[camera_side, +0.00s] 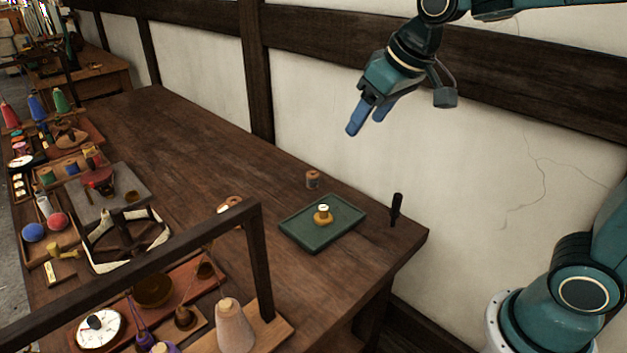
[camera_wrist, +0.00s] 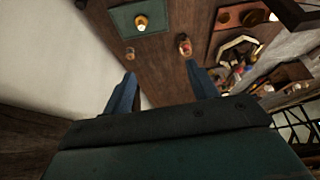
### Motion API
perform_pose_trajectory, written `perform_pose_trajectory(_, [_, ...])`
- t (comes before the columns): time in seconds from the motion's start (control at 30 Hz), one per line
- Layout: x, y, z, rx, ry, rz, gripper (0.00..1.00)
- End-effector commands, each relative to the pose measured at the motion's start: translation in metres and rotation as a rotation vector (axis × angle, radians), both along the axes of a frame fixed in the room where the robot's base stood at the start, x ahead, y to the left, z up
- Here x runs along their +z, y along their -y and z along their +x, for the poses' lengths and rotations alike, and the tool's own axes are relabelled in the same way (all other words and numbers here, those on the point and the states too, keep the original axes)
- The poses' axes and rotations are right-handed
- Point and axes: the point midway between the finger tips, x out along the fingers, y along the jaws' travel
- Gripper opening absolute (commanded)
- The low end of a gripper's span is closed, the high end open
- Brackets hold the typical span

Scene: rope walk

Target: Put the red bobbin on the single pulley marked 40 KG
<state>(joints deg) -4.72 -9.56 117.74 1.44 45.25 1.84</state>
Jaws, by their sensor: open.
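My gripper (camera_side: 368,122) is open and empty, high above the table near the wall. Its two blue fingers also show in the wrist view (camera_wrist: 160,78), apart with nothing between them. A small reddish spool-like thing (camera_side: 95,159) stands among other spools at the left in the side view; I cannot tell for certain that it is the red bobbin. No 40 KG marking is legible.
A green tray (camera_side: 290,231) holds a yellow piece with a white top (camera_side: 323,214). A brown spool (camera_side: 312,179) stands beside it. A dark wooden frame (camera_side: 257,260) rises in the foreground. The left side is crowded with spools, balls and dials; the table's far middle is clear.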

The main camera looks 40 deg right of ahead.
Motion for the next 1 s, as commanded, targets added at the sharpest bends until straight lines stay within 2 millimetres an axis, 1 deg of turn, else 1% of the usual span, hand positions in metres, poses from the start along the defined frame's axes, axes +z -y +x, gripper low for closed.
perform_pose_trajectory(0.03, [0.003, 0.003, -0.016, -0.003, 0.006, 0.001, 0.59])
perform_pose_trajectory(0.17, [0.004, 0.01, -0.053, -0.009, 0.012, -0.001, 0.59])
perform_pose_trajectory(0.3, [0.0, 0.016, -0.091, -0.015, 0.017, -0.002, 0.59])
perform_pose_trajectory(0.5, [-0.014, 0.022, -0.142, -0.023, 0.025, -0.003, 0.59])
perform_pose_trajectory(0.6, [-0.021, 0.023, -0.161, -0.026, 0.027, -0.004, 0.59])
perform_pose_trajectory(0.7, [-0.028, 0.024, -0.174, -0.028, 0.028, -0.005, 0.59])
perform_pose_trajectory(0.8, [-0.031, 0.025, -0.182, -0.029, 0.029, -0.006, 0.59])
perform_pose_trajectory(1.0, [-0.034, 0.025, -0.185, -0.029, 0.027, -0.006, 0.59])
